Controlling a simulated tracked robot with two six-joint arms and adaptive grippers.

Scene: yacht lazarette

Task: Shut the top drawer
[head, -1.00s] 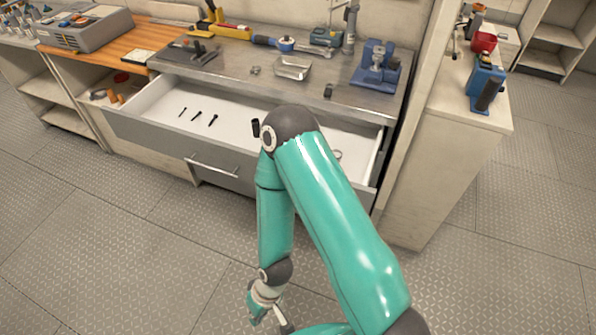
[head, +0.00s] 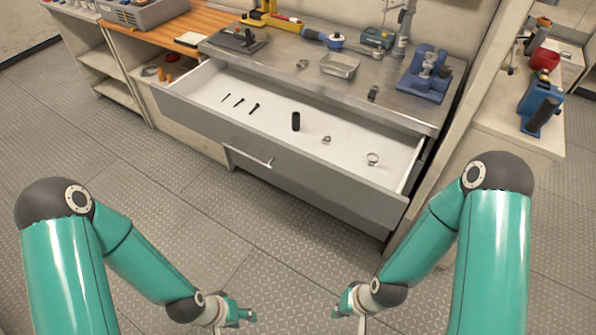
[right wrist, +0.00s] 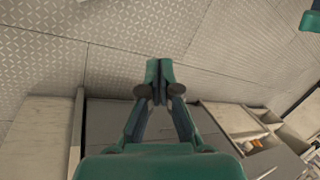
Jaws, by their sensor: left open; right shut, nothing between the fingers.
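The top drawer (head: 325,180) is pulled well out of the bench, with its grey front panel facing me and a bar handle (head: 250,155) on it. Its white inside holds three dark bolts, a black cylinder (head: 296,121) and two small metal rings (head: 372,159). My left gripper (head: 246,314) is open and empty, low in front of the drawer and apart from it. My right gripper (head: 342,301) is also low over the floor, apart from the drawer front. In the right wrist view its fingers (right wrist: 158,72) are together with nothing between them.
The metal bench top (head: 290,60) above the drawer carries a blue vise (head: 425,75), a metal tray (head: 340,65) and tools. A side counter (head: 500,125) stands close to the drawer's right end. Patterned floor between my grippers and the drawer is clear.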

